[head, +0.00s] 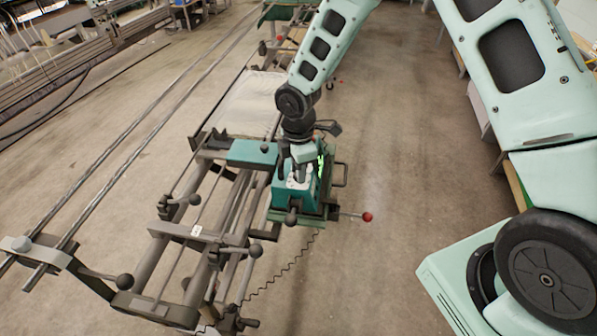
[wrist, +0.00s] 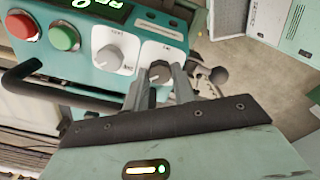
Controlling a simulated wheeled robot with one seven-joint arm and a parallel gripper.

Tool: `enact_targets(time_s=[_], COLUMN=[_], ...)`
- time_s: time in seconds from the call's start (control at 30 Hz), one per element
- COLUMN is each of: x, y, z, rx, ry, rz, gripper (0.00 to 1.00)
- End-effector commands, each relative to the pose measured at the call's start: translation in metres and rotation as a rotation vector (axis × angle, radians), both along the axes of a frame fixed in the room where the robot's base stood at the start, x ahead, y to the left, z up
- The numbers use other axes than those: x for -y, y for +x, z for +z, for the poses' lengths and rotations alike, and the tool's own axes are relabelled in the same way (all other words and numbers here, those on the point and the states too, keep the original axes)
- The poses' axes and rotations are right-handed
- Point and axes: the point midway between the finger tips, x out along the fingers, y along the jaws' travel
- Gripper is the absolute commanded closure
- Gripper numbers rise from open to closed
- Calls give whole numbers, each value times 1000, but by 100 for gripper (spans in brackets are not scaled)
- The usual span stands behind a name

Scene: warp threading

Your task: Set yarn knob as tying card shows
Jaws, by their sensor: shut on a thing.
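The teal control box (wrist: 75,52) carries two grey knobs on white dial plates. My gripper (wrist: 161,84) is shut on the right-hand knob (wrist: 158,70), one finger on each side. The left-hand knob (wrist: 110,55) is free, beside my left finger. The dial lettering is too small to read, so I cannot tell which one is the yarn knob. In the head view, my gripper (head: 299,174) reaches down to the box (head: 283,196), its fingers partly hiding the dials. A small white card with dark marks (head: 196,231) sits on the frame; its content is unreadable.
A red button (wrist: 22,26) and a green button (wrist: 64,37) stand left of the dials, below a green-lit display (wrist: 97,7). A dark handle (wrist: 40,80) juts out at the box's front. A red-tipped lever (head: 366,216) sticks out right. Floor is clear on the right.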

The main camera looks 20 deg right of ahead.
Motion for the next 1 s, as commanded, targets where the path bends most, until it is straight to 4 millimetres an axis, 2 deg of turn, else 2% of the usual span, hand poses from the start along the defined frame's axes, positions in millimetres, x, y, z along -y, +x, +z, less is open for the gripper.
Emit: enact_targets(time_s=[0.4,0.97,1.0], x=[0,0,0], y=[1,1,1], z=[0,1,1], rx=[3,2,2], ry=[0,0,0], rz=[-201,-231,-231], gripper=[97,97,65])
